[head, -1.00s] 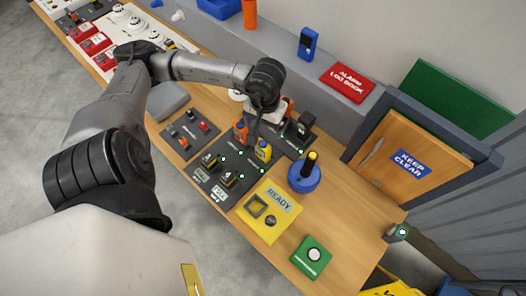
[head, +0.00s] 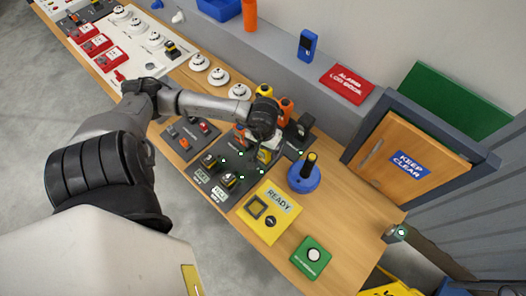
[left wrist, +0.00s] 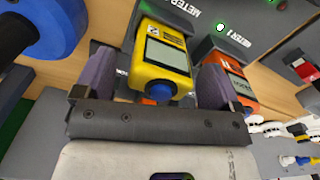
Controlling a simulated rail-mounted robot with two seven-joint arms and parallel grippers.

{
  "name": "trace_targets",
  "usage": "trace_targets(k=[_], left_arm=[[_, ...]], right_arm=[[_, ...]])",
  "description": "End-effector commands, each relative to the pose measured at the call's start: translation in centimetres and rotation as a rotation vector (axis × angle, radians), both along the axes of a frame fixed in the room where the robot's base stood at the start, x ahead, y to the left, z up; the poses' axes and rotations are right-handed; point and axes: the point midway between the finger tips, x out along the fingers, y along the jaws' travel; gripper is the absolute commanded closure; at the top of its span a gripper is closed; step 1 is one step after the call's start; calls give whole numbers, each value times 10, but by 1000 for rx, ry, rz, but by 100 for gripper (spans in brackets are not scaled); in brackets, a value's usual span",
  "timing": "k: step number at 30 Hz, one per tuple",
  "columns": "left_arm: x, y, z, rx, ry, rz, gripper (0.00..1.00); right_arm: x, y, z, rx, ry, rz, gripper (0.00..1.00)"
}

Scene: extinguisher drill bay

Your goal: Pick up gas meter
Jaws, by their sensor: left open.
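The gas meter, a yellow handheld unit with a grey screen and a blue button, shows in the left wrist view (left wrist: 162,65) between my left gripper's fingers (left wrist: 155,82). One finger is on each side of it, and the jaws are open. I cannot tell whether either finger touches it. In the head view the yellow meter (head: 264,156) stands on the dark panel, partly hidden by my left gripper (head: 265,147), which is right at it. My right gripper is not in view.
An orange unit (left wrist: 240,88) stands close beside the meter, near one finger. A blue round base with a black post (head: 304,175) is to the right. A yellow READY box (head: 270,207) and a green button box (head: 311,258) sit nearer. Bare wood lies to the right.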

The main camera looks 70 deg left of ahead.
Motion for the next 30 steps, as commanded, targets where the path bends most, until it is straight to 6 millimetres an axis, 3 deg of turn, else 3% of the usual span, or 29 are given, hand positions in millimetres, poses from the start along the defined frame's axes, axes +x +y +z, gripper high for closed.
trace_targets(k=[10,27,30], left_arm=[[0,0,-5,1,-1,-1,12],[0,0,-4,1,-1,-1,66],[0,0,-4,0,-1,-1,66]], right_arm=[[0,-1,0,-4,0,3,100],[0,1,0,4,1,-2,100],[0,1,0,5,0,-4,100]])
